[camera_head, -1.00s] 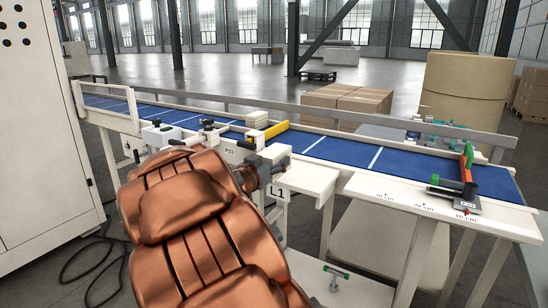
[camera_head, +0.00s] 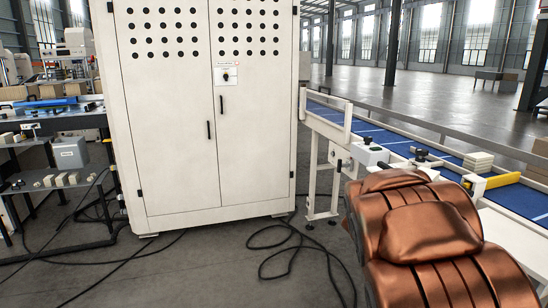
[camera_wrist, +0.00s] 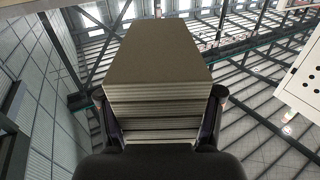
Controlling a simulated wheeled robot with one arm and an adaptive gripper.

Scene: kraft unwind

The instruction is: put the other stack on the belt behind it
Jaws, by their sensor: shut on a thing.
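My gripper (camera_wrist: 160,118) is closed around a stack of grey-brown flat sheets (camera_wrist: 158,62) in the wrist view, one dark finger on each side. In the head view my gripper and the held stack are hidden or out of frame beyond my copper-coloured arm. The blue belt (camera_head: 378,135) runs at the right between pale rails. A small pale stack (camera_head: 478,162) sits on the belt at the right, beside a yellow bar (camera_head: 495,182). I cannot tell how near the held stack is to the belt.
A tall white cabinet (camera_head: 205,120) stands in the middle. Dark cables (camera_head: 285,245) lie on the floor before it. At the left is a dark workbench (camera_head: 60,120) with a grey box (camera_head: 70,152) and several small pale blocks on its shelf. Open floor lies in front.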

